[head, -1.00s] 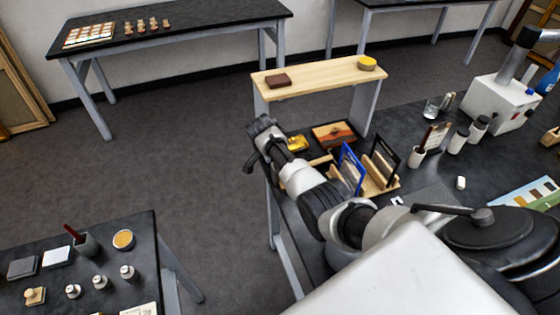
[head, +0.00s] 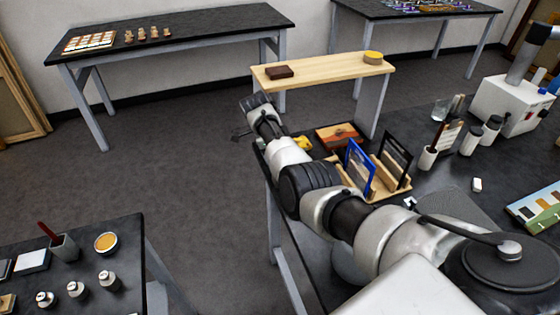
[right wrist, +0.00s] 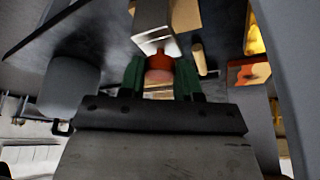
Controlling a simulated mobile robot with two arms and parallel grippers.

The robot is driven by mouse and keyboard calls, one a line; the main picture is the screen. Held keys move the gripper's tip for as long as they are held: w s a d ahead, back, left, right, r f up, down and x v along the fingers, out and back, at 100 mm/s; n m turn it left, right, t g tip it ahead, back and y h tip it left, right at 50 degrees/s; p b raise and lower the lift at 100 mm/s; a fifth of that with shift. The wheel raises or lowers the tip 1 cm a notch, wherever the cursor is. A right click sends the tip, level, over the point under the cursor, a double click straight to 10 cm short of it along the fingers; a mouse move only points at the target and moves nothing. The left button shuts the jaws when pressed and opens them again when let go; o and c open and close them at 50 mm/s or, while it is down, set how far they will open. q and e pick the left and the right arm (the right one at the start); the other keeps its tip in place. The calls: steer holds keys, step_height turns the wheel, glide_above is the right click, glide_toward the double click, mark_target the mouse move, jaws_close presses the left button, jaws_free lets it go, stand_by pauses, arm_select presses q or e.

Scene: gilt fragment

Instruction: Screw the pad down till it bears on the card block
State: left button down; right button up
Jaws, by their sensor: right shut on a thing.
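In the right wrist view, my right gripper (right wrist: 160,78) has two green fingers shut on a red-orange rounded knob (right wrist: 160,65). A pale metal bracket or frame (right wrist: 158,40) stands right beyond the knob. A tan-orange block (right wrist: 185,14) shows behind it; I cannot tell whether it is the card block. The pad cannot be made out, nor any gap between it and the block. In the head view, my right arm reaches over the dark bench to its far left end, where its wrist hides the knob and the gripper's fingers. My left gripper is not in view.
A yellow object (head: 301,142) and an orange-patterned box (head: 338,136) lie close beside my right wrist. A blue frame (head: 359,166) and a black frame (head: 394,160) stand upright in a wooden rack. A raised wooden shelf (head: 325,68) stands behind. Open floor lies to the left.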

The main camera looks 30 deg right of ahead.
steer(key=shift+m+y+b, duration=0.3)
steer(key=shift+m+b, duration=0.5)
steer(key=shift+m, duration=0.1)
steer(key=o, duration=0.9)
steer(key=shift+o, duration=0.2)
